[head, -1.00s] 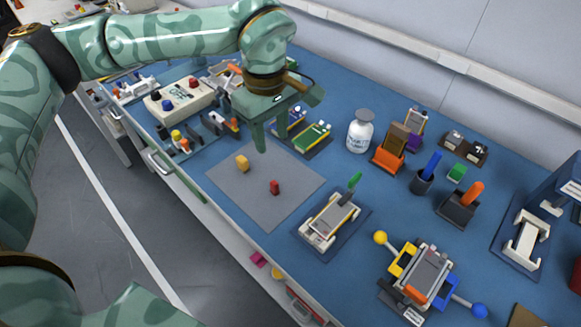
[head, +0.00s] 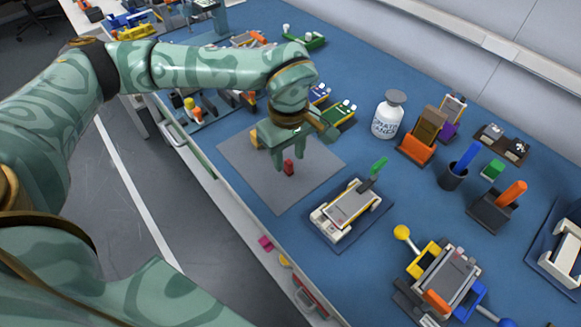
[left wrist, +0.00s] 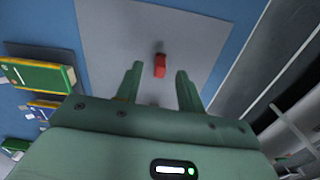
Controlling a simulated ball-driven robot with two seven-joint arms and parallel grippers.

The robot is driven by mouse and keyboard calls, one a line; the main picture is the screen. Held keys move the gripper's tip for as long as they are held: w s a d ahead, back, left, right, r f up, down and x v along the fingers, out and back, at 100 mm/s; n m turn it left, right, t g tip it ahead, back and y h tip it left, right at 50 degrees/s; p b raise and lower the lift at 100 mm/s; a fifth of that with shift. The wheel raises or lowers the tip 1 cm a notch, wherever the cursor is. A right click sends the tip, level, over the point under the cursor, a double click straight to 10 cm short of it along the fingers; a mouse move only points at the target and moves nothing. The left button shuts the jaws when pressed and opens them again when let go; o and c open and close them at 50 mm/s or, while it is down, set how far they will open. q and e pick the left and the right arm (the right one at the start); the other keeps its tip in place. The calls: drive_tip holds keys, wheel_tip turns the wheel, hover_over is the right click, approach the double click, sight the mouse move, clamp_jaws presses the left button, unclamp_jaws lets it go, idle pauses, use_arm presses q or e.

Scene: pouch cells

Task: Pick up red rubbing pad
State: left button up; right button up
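The red rubbing pad (head: 288,167) is a small red block on the grey mat (head: 262,190). My left gripper (head: 290,163) is just above the mat, with its fingers pointing down around the pad's place. In the left wrist view the red pad (left wrist: 159,66) lies between and slightly beyond the two open fingertips (left wrist: 158,70), and shows clear space on both sides. My right gripper is not in view.
A battery fixture (head: 347,207) with a green handle stands right of the mat. A white bottle (head: 388,116) and an orange holder (head: 418,148) stand behind it. Green and blue trays (head: 338,112) lie just beyond my gripper. The mat's front part is clear.

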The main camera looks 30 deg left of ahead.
use_arm(q)
wheel_tip(320, 180, down, 3)
drive_tip(key=shift+r+b, duration=0.1)
drive_tip(key=shift+b, duration=0.2)
drive_tip(key=shift+r, duration=0.15)
clamp_jaws()
